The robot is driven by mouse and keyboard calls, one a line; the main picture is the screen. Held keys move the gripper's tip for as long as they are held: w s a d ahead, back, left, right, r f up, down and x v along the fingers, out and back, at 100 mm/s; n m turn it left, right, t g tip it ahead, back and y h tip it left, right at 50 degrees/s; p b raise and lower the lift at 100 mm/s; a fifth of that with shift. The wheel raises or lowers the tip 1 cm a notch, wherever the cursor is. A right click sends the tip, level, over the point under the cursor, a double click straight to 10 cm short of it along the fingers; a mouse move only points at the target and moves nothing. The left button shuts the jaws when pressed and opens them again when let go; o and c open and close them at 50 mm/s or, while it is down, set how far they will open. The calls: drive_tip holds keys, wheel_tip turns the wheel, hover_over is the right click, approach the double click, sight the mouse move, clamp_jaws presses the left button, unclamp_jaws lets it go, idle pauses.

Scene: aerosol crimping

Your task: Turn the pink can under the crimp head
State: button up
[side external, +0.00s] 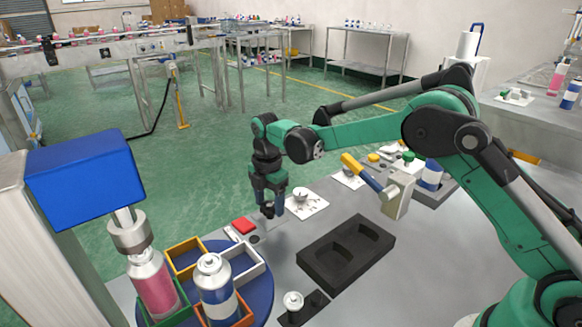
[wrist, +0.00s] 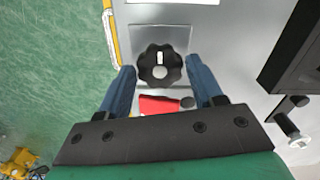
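The pink can (side external: 155,287) stands upright in a green square nest on the blue round turntable (side external: 262,292). It is directly below the metal crimp head (side external: 130,234), which hangs from a blue housing (side external: 85,165). A blue-and-white can (side external: 215,288) stands in an orange nest beside it. My gripper (side external: 271,208) is away from the cans, pointing down to the right of the turntable. In the wrist view my gripper (wrist: 160,85) is open, with a black lobed knob (wrist: 160,66) with a white mark between its blue fingers. Whether they touch it I cannot tell.
A yellow nest (side external: 184,256) and a white nest (side external: 245,264) on the turntable are empty. A red pad (side external: 244,226) lies near my gripper. A black two-pocket tray (side external: 346,252) and a yellow-handled lever (side external: 362,170) stand to the right.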

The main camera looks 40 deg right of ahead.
sight(270, 206)
drive_tip(key=shift+o, duration=1.2)
drive_tip(key=shift+r, duration=2.8)
drive_tip(key=s+d+r+m+t, duration=0.3)
drive_tip(key=s+r+m+t, duration=0.35)
drive_tip(key=s+m, duration=1.05)
drive_tip(key=s+f+m, duration=0.1)
drive_tip(key=m, duration=0.2)
drive_tip(key=shift+s+d+t, duration=0.25)
drive_tip(key=shift+s+t, duration=0.1)
drive_tip(key=shift+s, duration=0.05)
